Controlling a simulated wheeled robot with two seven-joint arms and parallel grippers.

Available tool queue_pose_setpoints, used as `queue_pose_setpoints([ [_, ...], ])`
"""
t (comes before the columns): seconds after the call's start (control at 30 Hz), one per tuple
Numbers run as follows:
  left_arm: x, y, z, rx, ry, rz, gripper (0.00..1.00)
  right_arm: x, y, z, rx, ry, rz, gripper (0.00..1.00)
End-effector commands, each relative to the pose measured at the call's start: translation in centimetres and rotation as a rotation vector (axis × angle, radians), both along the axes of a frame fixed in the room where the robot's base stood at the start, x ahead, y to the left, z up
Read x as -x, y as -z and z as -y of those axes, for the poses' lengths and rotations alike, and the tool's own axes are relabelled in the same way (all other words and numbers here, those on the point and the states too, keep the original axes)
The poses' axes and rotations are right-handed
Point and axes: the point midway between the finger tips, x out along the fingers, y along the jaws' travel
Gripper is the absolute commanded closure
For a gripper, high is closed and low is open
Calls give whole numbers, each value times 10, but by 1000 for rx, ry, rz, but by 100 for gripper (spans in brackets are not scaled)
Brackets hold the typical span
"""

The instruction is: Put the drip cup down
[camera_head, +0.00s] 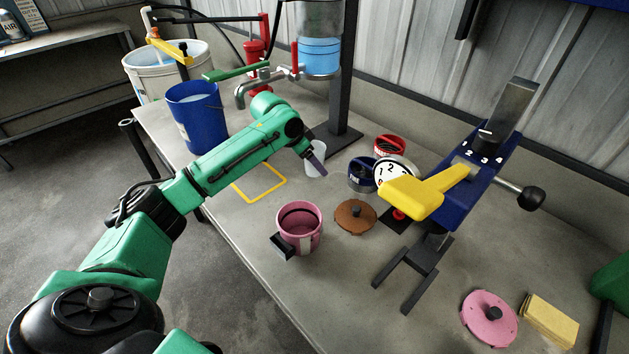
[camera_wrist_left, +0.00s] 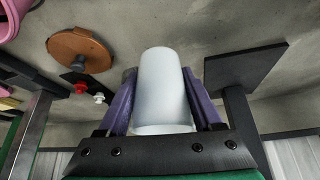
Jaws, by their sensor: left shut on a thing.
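The drip cup (camera_head: 316,162) is a small white cup. It is upright at the table's back, in front of the black stand foot. My left gripper (camera_head: 314,156) is shut on it, with a purple finger showing on the cup's near side. In the left wrist view the cup (camera_wrist_left: 163,88) sits between the two purple fingers of my left gripper (camera_wrist_left: 161,92). I cannot tell whether its base touches the table. A yellow square outline (camera_head: 259,183) is marked on the table, left of the cup. My right gripper is not in view.
A blue bucket (camera_head: 196,118) stands left of the cup, and a tap (camera_head: 262,86) is above. A blue disperser with a yellow handle (camera_head: 415,199) is farther right.

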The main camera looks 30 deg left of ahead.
Motion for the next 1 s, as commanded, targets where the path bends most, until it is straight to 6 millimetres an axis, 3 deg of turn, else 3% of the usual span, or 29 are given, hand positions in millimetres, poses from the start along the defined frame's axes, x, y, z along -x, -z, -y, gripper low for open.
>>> queue_pose_setpoints([
  [0.33, 0, 64, 0, 0, -1, 0, 86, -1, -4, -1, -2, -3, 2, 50],
  [0.67, 0, 72, 1, 0, 0, 3, 86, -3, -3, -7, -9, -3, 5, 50],
  [0.7, -1, 72, 1, 0, 0, 3, 22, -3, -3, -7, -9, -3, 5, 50],
  [0.73, 0, 72, 1, 0, 0, 3, 10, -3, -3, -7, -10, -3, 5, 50],
  [0.77, 0, 72, 1, 0, 0, 3, 3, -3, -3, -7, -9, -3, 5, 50],
  [1.0, 0, 71, 0, 0, 0, 2, 3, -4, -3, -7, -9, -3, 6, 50],
])
